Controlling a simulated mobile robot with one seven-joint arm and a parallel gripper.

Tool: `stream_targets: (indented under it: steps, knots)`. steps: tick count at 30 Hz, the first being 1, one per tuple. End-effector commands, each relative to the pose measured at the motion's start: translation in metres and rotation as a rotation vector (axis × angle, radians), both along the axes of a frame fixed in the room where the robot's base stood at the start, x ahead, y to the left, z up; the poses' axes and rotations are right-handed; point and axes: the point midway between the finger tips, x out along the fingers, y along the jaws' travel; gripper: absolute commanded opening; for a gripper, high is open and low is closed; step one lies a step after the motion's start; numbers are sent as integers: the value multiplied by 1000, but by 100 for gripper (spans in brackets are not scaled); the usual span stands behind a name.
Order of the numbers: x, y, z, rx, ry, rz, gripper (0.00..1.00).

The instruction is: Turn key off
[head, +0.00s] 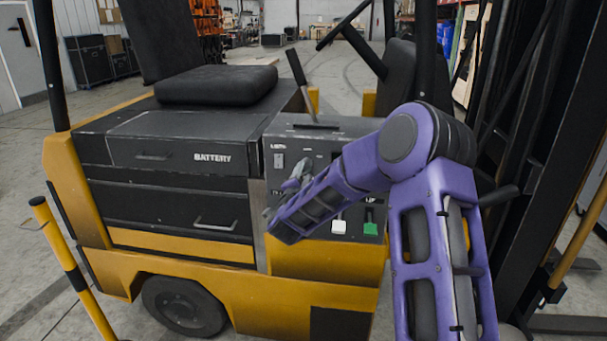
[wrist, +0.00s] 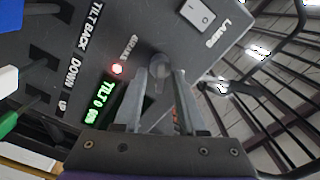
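The key (wrist: 158,75) is a grey, partly see-through piece on the dark control panel (wrist: 75,40) of the forklift. In the wrist view it stands between the two grey fingers of my gripper (wrist: 158,82), one on each side. The fingers are apart, and I cannot tell whether they touch the key. A small red light (wrist: 117,69) glows left of the key, and a green display (wrist: 101,103) is lit below it. In the head view my gripper (head: 296,180) is at the panel face (head: 335,128), and my arm hides part of the panel and the key.
A lamps switch (wrist: 197,15) is above the key in the wrist view. White (head: 339,227) and green (head: 370,229) levers stick out low on the panel. A black lever (head: 298,72) rises from its top. The seat (head: 215,84) is left, the mast (head: 540,130) right.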

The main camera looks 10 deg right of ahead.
Motion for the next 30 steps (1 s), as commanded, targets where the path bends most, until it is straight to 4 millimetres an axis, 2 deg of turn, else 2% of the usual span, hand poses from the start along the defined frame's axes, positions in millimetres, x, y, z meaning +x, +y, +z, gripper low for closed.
stream_targets:
  steps: [7, 12, 14, 30]
  knots:
    - [1, 0, 0, 0, 0, 0, 40]
    - [1, 0, 0, 0, 0, 0, 9]
    - [1, 0, 0, 0, 0, 0, 0]
    - [1, 1, -1, -35, 11, 1, 0]
